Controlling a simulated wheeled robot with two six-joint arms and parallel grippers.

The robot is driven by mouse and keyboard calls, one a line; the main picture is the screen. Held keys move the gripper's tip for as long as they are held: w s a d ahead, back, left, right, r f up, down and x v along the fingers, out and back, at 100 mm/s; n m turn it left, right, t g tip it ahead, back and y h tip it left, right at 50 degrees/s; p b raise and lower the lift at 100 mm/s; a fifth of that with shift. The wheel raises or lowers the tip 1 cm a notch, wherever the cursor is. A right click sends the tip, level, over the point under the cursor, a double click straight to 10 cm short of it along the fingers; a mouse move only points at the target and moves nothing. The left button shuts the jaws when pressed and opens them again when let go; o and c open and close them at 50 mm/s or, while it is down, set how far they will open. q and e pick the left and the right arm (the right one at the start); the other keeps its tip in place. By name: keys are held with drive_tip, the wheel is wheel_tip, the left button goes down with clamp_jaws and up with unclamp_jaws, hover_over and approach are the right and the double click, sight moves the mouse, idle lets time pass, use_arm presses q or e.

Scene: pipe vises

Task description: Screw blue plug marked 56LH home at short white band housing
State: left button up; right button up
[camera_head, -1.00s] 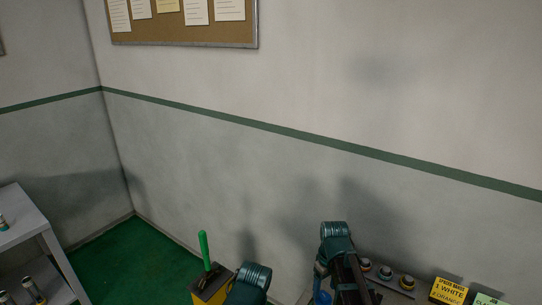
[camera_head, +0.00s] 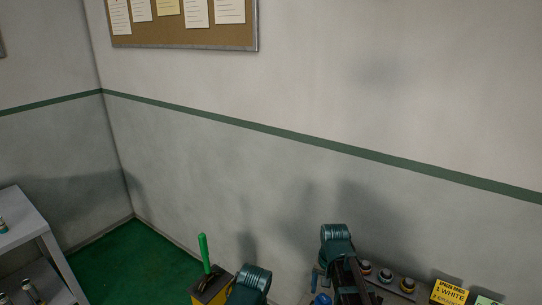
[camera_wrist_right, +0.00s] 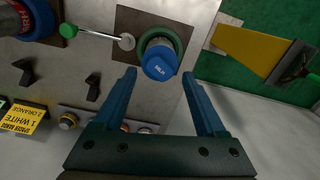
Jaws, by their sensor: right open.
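The blue plug (camera_wrist_right: 160,63) shows in the right wrist view with small white marking on its end, too small to read surely. It sits at a round housing with a dark green rim (camera_wrist_right: 172,38) on a square plate. I cannot tell how deep it sits, and no white band is clear. My right gripper (camera_wrist_right: 158,74) is open, with its two blue fingers on either side below the plug and a gap showing around it. In the head view my right arm reaches down at the bottom centre, and its fingers are mostly hidden. My left gripper is out of view.
A lever with a pale ball (camera_wrist_right: 127,42) and a green ball (camera_wrist_right: 68,31) lies left of the housing. Dark clamps (camera_wrist_right: 92,86), ringed fittings (camera_wrist_right: 69,121) and a yellow sign (camera_head: 450,292) are nearby. A yellow box with a green handle (camera_head: 204,254) stands left of my arms.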

sight(322, 299)
drive_tip(key=m, duration=0.5)
drive_tip(key=shift+f+b, duration=1.15)
drive_tip(key=shift+b, duration=0.05)
